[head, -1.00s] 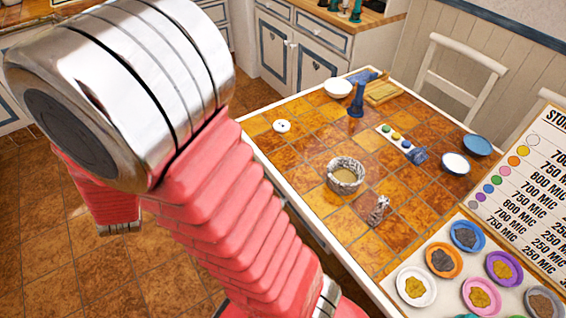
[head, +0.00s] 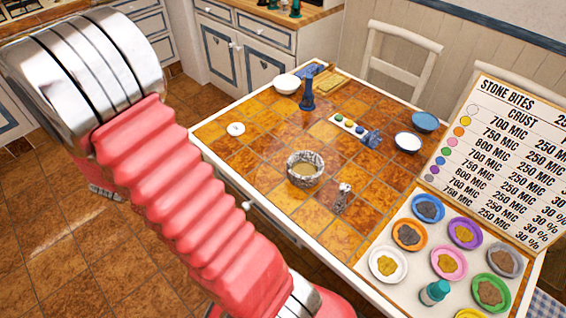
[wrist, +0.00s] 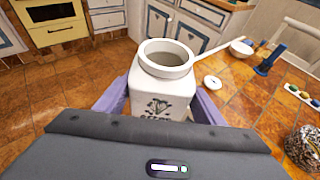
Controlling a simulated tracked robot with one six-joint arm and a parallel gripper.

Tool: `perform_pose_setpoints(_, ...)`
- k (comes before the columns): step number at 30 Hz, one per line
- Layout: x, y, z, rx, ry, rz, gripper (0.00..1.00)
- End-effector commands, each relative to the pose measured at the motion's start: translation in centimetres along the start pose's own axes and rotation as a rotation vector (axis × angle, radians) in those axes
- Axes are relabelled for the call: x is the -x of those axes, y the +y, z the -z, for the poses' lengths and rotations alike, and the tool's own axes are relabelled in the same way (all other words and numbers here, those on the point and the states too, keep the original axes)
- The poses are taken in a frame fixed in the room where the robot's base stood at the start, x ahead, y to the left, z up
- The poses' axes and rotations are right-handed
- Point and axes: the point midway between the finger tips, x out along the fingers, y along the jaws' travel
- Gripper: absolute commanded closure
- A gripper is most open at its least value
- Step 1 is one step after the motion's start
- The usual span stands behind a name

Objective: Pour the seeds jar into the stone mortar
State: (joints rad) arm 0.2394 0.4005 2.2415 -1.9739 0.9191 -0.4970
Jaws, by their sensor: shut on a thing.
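A white square jar (wrist: 160,92) with a round open mouth and a dark plant print stands upright between the purple fingers of my gripper (wrist: 158,104) in the wrist view. The gripper is shut on it. The print's lettering is partly hidden by the gripper body, and the jar's contents cannot be made out. The grey stone mortar (head: 304,174) sits on the tiled table in the head view, with something beige inside. It also shows at the right edge of the wrist view (wrist: 304,150), apart from the jar. My gripper is not visible in the head view.
The tiled table (head: 270,150) holds a small white lid (head: 236,129), a blue pestle-like object (head: 307,92), a white bowl (head: 287,84) and a small metallic item (head: 342,198). A tray (head: 382,292) of coloured dishes and a sign (head: 500,160) stand at right.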

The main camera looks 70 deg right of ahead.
Motion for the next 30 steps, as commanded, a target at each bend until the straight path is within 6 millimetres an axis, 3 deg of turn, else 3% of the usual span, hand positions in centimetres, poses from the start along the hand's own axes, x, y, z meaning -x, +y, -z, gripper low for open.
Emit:
perform_pose_setpoints(6,-3.5,-4.9,-0.6,-0.06,-0.001,0.146,0.76)
perform_pose_setpoints(15,-7.1,-12.0,-0.6,-0.141,-0.001,0.341,0.76)
perform_pose_setpoints(30,-10.8,-24.7,0.6,-0.279,-0.001,0.673,0.76)
